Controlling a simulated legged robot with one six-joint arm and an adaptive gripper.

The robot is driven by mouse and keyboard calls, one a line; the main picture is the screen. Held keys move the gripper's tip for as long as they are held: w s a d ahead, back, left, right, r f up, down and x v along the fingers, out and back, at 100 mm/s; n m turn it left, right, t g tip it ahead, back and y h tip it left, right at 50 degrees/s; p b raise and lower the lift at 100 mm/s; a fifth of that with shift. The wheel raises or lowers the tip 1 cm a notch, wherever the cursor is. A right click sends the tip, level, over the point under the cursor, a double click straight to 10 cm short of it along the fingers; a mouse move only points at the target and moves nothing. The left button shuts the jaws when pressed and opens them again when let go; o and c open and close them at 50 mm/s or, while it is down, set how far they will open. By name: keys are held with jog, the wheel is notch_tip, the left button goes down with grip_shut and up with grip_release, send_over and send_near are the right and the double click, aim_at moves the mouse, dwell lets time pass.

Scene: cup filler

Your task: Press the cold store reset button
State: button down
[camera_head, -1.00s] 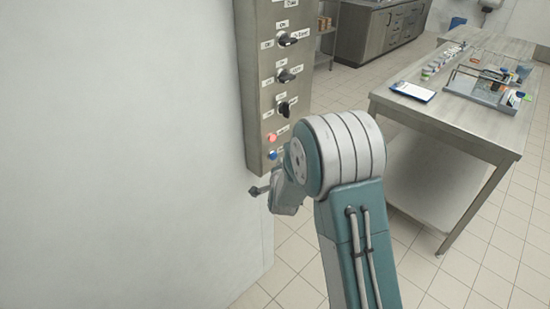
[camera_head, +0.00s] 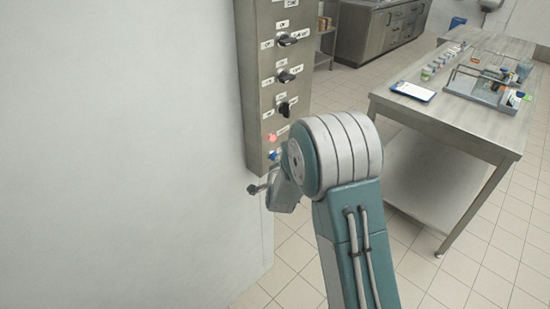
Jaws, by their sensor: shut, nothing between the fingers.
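A grey metal control panel (camera_head: 249,97) is fixed to the white wall. It carries several black rotary switches, such as the lowest one (camera_head: 283,109). Below them are a red button (camera_head: 270,138) and a blue button (camera_head: 273,155). Their labels are too small to read, so I cannot tell which is the cold store reset. My gripper (camera_head: 253,189) is shut and empty, just below the panel's lower edge and a little left of the blue button. My arm's big joint hides the panel's lower right corner. I see no contact with either button.
A steel table (camera_head: 440,119) at the right holds a clipboard (camera_head: 412,91), a tray (camera_head: 485,92) and several small containers. A dark cabinet (camera_head: 362,36) stands at the back. The tiled floor between panel and table is free except for my arm.

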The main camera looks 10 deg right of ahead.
jog(key=shift+w+a, duration=0.15)
dwell(0.4)
jog(key=shift+s+d, duration=0.45)
jog(key=shift+s, duration=0.1)
jog(key=s+d, duration=0.3)
jog(key=s, duration=0.2)
jog(key=shift+d, duration=0.3)
dwell(0.8)
